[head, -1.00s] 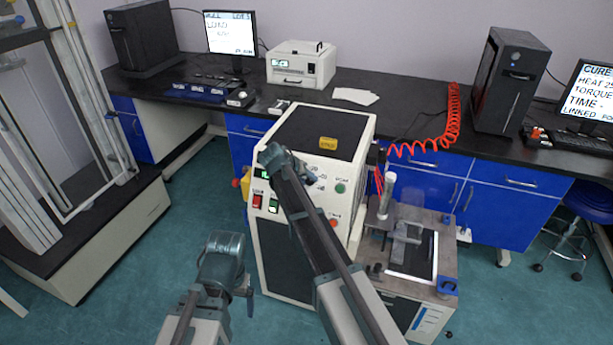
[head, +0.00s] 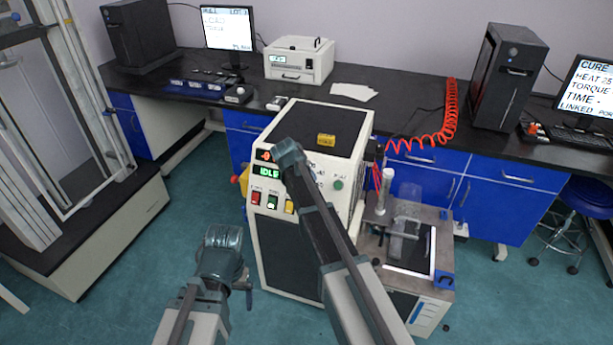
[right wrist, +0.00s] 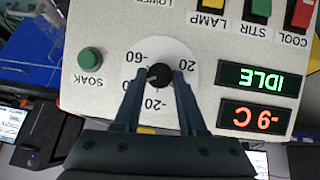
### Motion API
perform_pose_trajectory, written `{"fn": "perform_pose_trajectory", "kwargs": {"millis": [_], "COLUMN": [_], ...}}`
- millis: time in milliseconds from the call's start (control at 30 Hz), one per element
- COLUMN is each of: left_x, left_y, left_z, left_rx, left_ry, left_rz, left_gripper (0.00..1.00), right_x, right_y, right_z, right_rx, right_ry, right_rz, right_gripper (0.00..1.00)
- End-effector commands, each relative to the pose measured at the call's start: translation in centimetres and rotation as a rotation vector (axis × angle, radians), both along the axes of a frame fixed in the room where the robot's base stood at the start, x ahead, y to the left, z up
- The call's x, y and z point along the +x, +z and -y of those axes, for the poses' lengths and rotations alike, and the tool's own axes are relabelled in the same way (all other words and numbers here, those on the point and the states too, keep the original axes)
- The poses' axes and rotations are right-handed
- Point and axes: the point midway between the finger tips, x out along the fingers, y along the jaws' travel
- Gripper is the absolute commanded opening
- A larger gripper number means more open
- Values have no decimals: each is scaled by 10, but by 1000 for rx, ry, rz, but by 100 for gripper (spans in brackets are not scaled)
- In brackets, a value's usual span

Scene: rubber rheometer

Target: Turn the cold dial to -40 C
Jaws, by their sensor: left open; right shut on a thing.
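The cold dial (right wrist: 160,50) is a white round scale with a dark knob on the cabinet's front panel, seen upside down in the right wrist view. The labels -60, 20 and -20 show; my fingers cover parts of the scale. My right gripper (right wrist: 158,79) is shut on the knob, one finger on each side. I cannot tell clearly where the knob points. The red display (right wrist: 255,116) reads -9 C and the green one (right wrist: 260,80) reads IDLE. In the head view my right wrist hides the dial. My left gripper (head: 238,275) is open and empty, low and left of the cabinet.
The green SOAK button (right wrist: 90,59) is beside the dial. Red COOL (right wrist: 301,14), green STIR (right wrist: 258,10) and yellow LAMP (right wrist: 212,17) switches share the panel. A small bench rig (head: 447,256) stands right of the cabinet. Open floor lies to the left.

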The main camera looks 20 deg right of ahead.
Motion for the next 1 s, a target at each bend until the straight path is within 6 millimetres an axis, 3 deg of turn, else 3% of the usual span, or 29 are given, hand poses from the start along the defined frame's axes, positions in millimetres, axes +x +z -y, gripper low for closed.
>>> {"fn": "perform_pose_trajectory", "kwargs": {"millis": [200, 233, 367, 767, 1000], "left_x": [0, 0, 0, 0, 0], "left_y": [0, 0, 0, 3, 20], "left_z": [0, 0, 0, 0, 0], "left_rx": [0, 0, 0, 0, 0], "left_ry": [0, 0, 0, 0, 0], "left_rz": [0, 0, 0, 0, 0], "left_gripper": [91, 91, 91, 91, 91], "right_x": [-2, -2, -1, -1, -10], "right_y": [-1, -1, -1, 2, 20], "right_z": [0, 0, 0, -1, -7], "right_rx": [3, 3, 2, -1, -1], "right_ry": [-2, -2, -1, 1, 1], "right_rz": [-4, -5, -4, -2, -2], "right_gripper": [0, 46, 69, 71, 71]}}
